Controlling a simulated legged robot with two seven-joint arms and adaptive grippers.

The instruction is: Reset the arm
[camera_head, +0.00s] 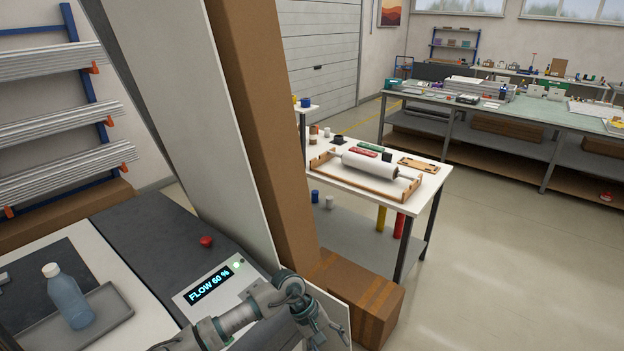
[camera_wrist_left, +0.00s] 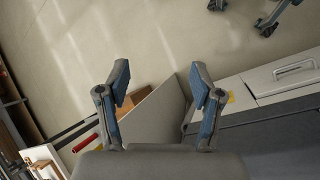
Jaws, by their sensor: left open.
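My left arm (camera_head: 238,318) comes in along the bottom of the head view, bent at a grey joint in front of the tall white board. My left gripper (camera_head: 328,334) hangs at its end, low by the board's bottom corner and partly cut off by the picture's edge. In the left wrist view the left gripper (camera_wrist_left: 160,82) shows two blue-grey fingers spread wide with nothing between them. The floor, a grey panel and a piece of brown cardboard lie beyond the fingers. My right gripper is in neither view.
A tall white board (camera_head: 190,110) and brown cardboard (camera_head: 262,130) lean close beside the arm. A control box reading "FLOW 60 %" (camera_head: 212,285), a red button (camera_head: 206,241) and a blue bottle (camera_head: 68,298) on a grey tray (camera_head: 112,303) stand left. Open floor (camera_head: 500,260) lies right.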

